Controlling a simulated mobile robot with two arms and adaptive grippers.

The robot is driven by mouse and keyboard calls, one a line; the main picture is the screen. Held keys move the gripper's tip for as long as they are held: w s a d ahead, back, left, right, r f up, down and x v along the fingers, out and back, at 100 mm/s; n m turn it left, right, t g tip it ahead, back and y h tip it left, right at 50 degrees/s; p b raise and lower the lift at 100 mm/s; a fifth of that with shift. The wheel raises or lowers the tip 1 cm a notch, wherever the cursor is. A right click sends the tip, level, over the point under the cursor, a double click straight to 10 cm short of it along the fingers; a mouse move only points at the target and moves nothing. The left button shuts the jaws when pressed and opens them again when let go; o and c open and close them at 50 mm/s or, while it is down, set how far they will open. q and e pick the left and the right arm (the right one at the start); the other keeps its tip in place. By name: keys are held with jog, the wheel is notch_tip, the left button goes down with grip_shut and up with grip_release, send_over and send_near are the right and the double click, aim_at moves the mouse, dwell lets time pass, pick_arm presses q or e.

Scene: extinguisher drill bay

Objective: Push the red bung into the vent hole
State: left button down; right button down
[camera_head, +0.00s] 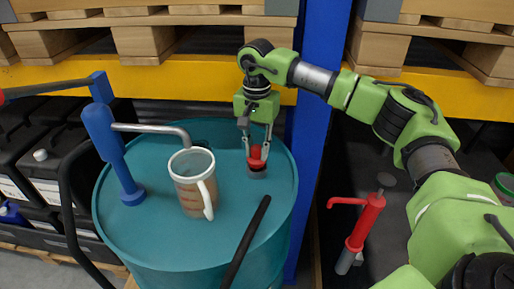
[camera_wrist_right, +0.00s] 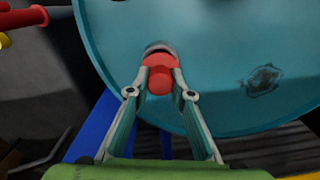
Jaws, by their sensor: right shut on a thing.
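The red bung (camera_head: 257,152) is between the fingertips of my right gripper (camera_head: 257,154), which points down over the right part of the teal drum lid. In the right wrist view the bung (camera_wrist_right: 159,77) also sits between the two fingertips (camera_wrist_right: 160,76). A short grey collar (camera_head: 257,172) stands on the lid directly under the bung. Its far edge shows in the wrist view (camera_wrist_right: 158,48). The vent hole itself is hidden, and I cannot tell how deep the bung sits. My left gripper is not in view.
A blue hand pump (camera_head: 114,150) with a grey spout and a measuring jug (camera_head: 194,182) stand on the teal drum (camera_head: 150,230). A dark bar (camera_head: 245,240) crosses the lid's front. A red pump (camera_head: 364,228) is right of the blue post (camera_head: 322,110).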

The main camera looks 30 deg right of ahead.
jog(key=shift+f, duration=0.25)
dwell(0.3)
jog(key=shift+f+b, duration=0.9)
jog(key=shift+f, duration=0.2)
dwell(0.7)
jog(key=c, duration=1.7)
grip_release()
jog(key=shift+r, duration=0.1)
jog(key=shift+r+p, duration=3.05)
jog(key=shift+r, duration=1.4)
